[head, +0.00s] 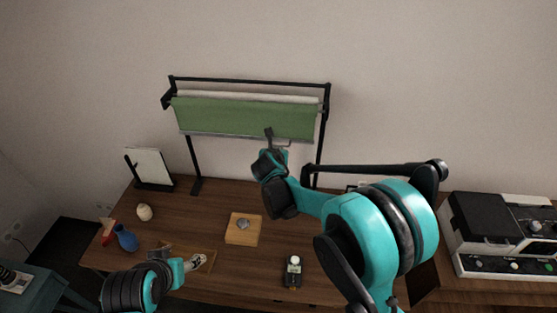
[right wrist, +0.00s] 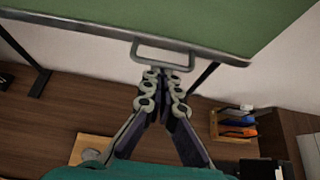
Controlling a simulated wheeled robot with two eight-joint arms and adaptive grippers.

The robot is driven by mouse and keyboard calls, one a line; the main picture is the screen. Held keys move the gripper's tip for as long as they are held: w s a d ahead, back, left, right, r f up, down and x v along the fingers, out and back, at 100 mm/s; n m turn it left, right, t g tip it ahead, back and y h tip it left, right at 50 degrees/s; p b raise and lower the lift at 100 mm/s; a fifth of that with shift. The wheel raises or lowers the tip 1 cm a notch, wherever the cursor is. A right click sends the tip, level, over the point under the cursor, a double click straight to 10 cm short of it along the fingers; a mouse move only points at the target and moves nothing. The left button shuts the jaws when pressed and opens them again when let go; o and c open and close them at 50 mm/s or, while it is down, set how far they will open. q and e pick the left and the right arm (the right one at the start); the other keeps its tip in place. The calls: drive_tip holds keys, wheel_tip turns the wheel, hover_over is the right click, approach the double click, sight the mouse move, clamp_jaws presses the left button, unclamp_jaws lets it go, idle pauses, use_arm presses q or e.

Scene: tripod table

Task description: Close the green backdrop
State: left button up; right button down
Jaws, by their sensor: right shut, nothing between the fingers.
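The green backdrop (head: 235,116) hangs from a roller on a black stand (head: 187,160), partly unrolled, with a grey bar along its lower edge. In the right wrist view the backdrop (right wrist: 215,18) fills the top, and a grey loop handle (right wrist: 140,50) hangs from the bar. My right gripper (head: 269,133) is in front of the backdrop's lower edge; in the right wrist view its shut, empty fingertips (right wrist: 163,72) are just below the handle. Whether they touch it is unclear. My left gripper (head: 168,254) is low over the table's left part; its fingers are not clear.
The wooden table (head: 215,207) holds a wooden block (head: 243,236) with a grey disc, a light meter (head: 292,270), a blue vase (head: 126,238), a pale round object (head: 144,212) and a white panel (head: 151,167). A boxy device (head: 490,225) stands at right.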

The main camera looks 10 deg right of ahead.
wheel_tip(320, 180, up, 7)
drive_tip(key=p, duration=0.3)
drive_tip(key=shift+w, duration=0.15)
drive_tip(key=shift+a+r, duration=0.1)
drive_tip(key=shift+r, duration=0.05)
